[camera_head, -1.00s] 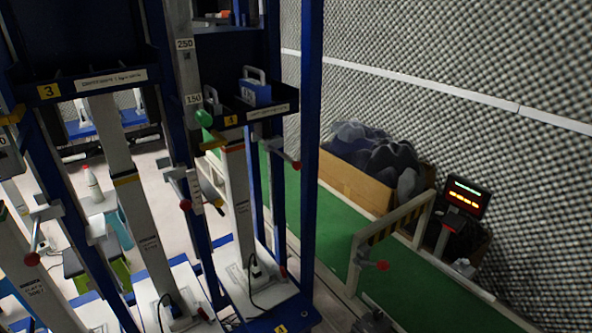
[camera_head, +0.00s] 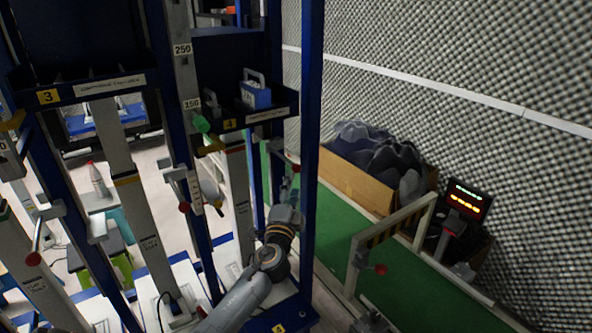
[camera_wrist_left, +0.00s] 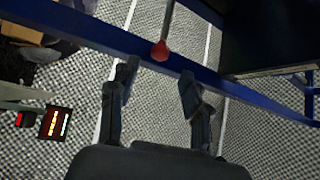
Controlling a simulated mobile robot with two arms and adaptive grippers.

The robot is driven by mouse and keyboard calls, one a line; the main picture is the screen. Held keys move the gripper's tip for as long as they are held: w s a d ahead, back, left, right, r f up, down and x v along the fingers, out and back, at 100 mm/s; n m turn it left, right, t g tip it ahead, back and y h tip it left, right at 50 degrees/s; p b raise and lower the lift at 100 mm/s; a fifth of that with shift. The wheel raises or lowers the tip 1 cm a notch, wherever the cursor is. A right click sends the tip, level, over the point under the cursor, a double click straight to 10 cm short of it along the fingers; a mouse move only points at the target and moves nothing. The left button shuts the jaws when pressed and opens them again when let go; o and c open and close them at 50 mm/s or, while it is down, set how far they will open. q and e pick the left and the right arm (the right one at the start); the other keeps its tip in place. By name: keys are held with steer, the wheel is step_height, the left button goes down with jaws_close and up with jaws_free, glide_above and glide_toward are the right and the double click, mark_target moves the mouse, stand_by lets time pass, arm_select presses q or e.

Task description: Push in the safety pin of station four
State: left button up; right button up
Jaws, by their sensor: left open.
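Station four is the bay under the shelf tray with the yellow 4 label (camera_head: 230,123). A red-ended pin (camera_head: 296,167) shows at its right-hand blue post, partly hidden by the post in front. In the left wrist view, a red ball (camera_wrist_left: 160,50) on a thin rod stands out in front of a blue beam, beyond the fingertips and roughly between them. My left gripper (camera_head: 289,186) is just below the pin in the head view, partly behind the post. Its two fingers (camera_wrist_left: 158,82) are spread, with nothing between them. My right gripper is not in view.
The blue front post (camera_head: 311,150) stands close to my left gripper. Other red-ended levers show at the neighbouring post (camera_head: 184,207) and the striped barrier (camera_head: 381,269).

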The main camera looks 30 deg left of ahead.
mark_target(297, 171)
arm_select(q)
steer(key=x, duration=0.6)
steer(key=shift+w+a, duration=0.1)
steer(key=shift+w, duration=0.2)
jaws_close()
